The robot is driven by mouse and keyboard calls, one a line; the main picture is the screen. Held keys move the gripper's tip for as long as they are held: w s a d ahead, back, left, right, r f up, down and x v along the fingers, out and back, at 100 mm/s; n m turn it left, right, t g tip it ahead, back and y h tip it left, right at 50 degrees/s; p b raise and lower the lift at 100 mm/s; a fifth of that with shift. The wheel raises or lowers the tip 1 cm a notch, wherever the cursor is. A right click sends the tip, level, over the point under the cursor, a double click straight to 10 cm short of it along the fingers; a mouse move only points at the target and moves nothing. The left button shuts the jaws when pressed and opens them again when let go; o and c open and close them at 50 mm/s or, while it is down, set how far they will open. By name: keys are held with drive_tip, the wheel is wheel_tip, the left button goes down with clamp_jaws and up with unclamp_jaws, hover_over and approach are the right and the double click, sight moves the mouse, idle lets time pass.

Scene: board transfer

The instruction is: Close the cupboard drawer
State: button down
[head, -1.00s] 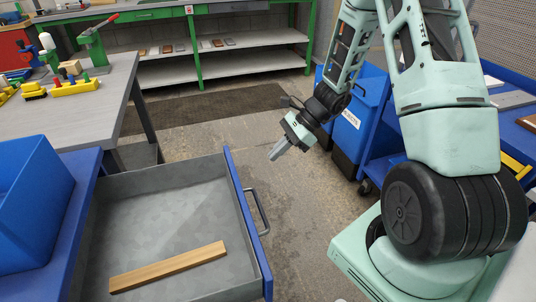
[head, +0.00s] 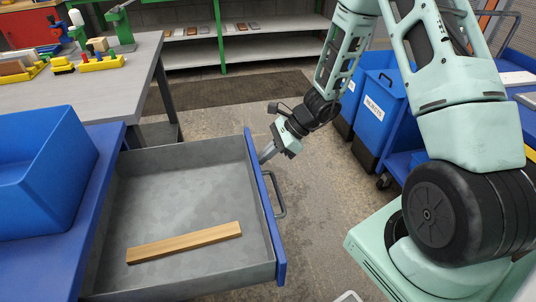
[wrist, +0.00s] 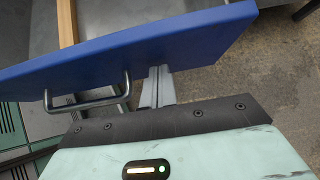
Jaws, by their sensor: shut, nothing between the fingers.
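The cupboard drawer (head: 185,178) is pulled out wide, a grey open box with a blue front (head: 264,205) and a metal bar handle (head: 277,195). A wooden board (head: 184,242) lies inside it. My gripper (head: 265,157) is shut and empty, with its fingertips at the outer face of the drawer front, near its far end and beyond the handle. In the wrist view the gripper fingers (wrist: 158,86) point at the blue front (wrist: 135,47), to the right of the handle (wrist: 90,100). I cannot tell whether they touch it.
A blue bin (head: 40,175) stands on the blue cupboard top at left. A grey workbench (head: 95,90) with parts is behind the drawer. Blue reject bins (head: 378,115) stand at right.

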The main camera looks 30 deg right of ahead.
drive_tip(key=shift+a, duration=0.1)
drive_tip(key=w+a+b, duration=0.1)
drive_tip(key=w+a, duration=0.1)
drive_tip(key=a, duration=0.4)
drive_tip(key=w+a+b, duration=0.1)
drive_tip(key=a, duration=0.4)
drive_tip(key=w+a+b, duration=0.2)
drive_tip(key=a, duration=0.4)
drive_tip(key=shift+w+a, duration=0.3)
drive_tip(key=w+a+p, duration=0.1)
drive_tip(key=a, duration=0.4)
drive_tip(key=w+a+p, duration=0.1)
drive_tip(key=w+a, duration=0.1)
drive_tip(key=a, duration=0.3)
drive_tip(key=w+a+p, duration=0.1)
drive_tip(key=w+a, duration=0.1)
drive_tip(key=a, duration=0.3)
drive_tip(key=shift+a+p, duration=0.2)
drive_tip(key=shift+p, duration=0.15)
drive_tip(key=shift+w+a+r, duration=0.1)
drive_tip(key=shift+a, duration=0.15)
